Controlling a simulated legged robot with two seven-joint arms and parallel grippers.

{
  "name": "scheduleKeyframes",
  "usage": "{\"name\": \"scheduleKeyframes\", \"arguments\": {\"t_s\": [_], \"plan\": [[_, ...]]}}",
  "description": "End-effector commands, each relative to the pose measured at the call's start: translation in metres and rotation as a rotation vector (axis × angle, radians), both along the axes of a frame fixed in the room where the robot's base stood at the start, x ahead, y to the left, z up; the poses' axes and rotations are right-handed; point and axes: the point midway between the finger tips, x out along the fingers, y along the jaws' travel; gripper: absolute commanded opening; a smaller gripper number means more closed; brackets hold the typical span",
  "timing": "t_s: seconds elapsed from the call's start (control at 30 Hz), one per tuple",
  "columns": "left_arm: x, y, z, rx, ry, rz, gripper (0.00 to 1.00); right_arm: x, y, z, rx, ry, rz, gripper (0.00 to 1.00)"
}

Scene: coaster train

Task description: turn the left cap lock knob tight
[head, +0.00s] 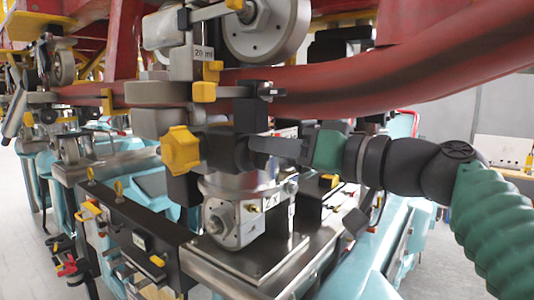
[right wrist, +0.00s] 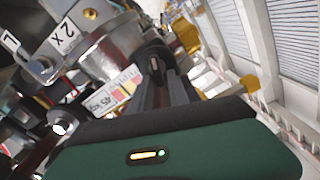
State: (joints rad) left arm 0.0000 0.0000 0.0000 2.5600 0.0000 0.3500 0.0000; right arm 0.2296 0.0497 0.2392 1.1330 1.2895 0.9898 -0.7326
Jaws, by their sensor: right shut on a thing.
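A yellow lobed knob (head: 181,150) sits on the left side of a dark clamp block, above a silver round housing (head: 235,200), in the head view. My right gripper (head: 250,152) comes in from the right, its dark fingers shut on a dark part at the right side of that block. The right wrist view also shows the gripper (right wrist: 157,68), its fingers closing together beside the silver housing (right wrist: 110,48). The fingers hide most of the held part, and I cannot tell whether it belongs to the yellow knob. My left gripper is not in view.
A thick red rail (head: 400,70) runs close above my right arm. A wheel (head: 265,30) hangs above the block. A metal plate (head: 235,268) and a dark panel with small yellow fittings lie below. Teal seats (head: 155,185) stand behind at the left.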

Motion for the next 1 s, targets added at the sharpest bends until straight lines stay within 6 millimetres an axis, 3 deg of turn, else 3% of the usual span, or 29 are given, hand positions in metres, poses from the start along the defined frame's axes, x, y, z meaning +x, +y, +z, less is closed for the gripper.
{"name": "scheduleKeyframes", "arguments": {"t_s": [0.03, 1.0], "plan": [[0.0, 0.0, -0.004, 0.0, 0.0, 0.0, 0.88, 0.002, -0.001, -0.007, 0.017, 0.041, 0.002, 0.0], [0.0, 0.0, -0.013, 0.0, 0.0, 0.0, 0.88, 0.011, -0.007, -0.02, 0.549, 0.78, -0.006, 0.0]]}}
